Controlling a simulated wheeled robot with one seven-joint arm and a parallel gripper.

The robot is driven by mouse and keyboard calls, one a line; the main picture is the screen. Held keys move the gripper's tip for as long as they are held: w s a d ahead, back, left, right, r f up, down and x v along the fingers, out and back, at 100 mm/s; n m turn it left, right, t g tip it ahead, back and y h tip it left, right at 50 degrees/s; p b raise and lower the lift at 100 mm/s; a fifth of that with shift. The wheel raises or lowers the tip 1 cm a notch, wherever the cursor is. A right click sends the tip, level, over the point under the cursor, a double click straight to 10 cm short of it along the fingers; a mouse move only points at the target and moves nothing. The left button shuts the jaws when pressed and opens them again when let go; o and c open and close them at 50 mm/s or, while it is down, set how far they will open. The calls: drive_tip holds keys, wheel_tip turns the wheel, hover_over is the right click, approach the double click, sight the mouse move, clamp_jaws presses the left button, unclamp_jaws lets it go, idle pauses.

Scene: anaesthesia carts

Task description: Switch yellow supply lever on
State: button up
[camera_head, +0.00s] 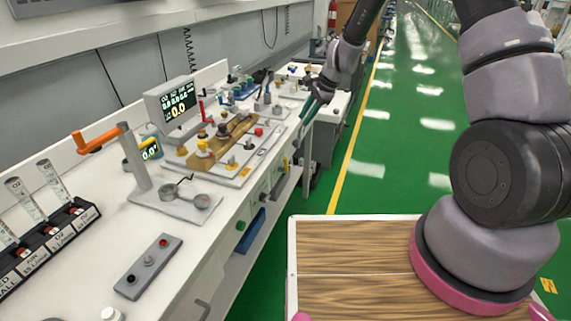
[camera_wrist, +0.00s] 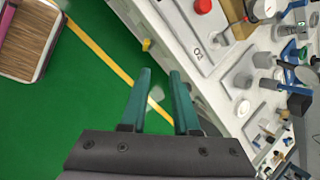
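A small yellow part (camera_wrist: 146,45), possibly the yellow supply lever, juts from the cart's side edge in the wrist view, above and left of my fingertips. Its shape and position are too small to read. My gripper (camera_head: 311,108) is beside the cart's right edge, over the aisle. In the wrist view my gripper (camera_wrist: 158,74) has its two green fingers apart with nothing between them. It does not touch the yellow part. Other yellow parts, a knob (camera_head: 203,147) and a small piece (camera_head: 232,162), are on the cart-top panel.
The white cart (camera_head: 215,240) runs along the left, with a monitor (camera_head: 173,104), an orange-handled post (camera_head: 133,160) and a wooden block (camera_head: 222,142) on top. A red button (camera_wrist: 203,6) is on the panel. The green floor (camera_head: 400,150) to the right is clear.

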drive_tip(key=m, duration=0.2)
approach(285, 168)
drive_tip(key=shift+g, duration=0.4)
drive_tip(key=x, duration=0.7)
drive_tip(key=shift+w+a, duration=0.45)
drive_tip(key=shift+a, duration=0.1)
clamp_jaws()
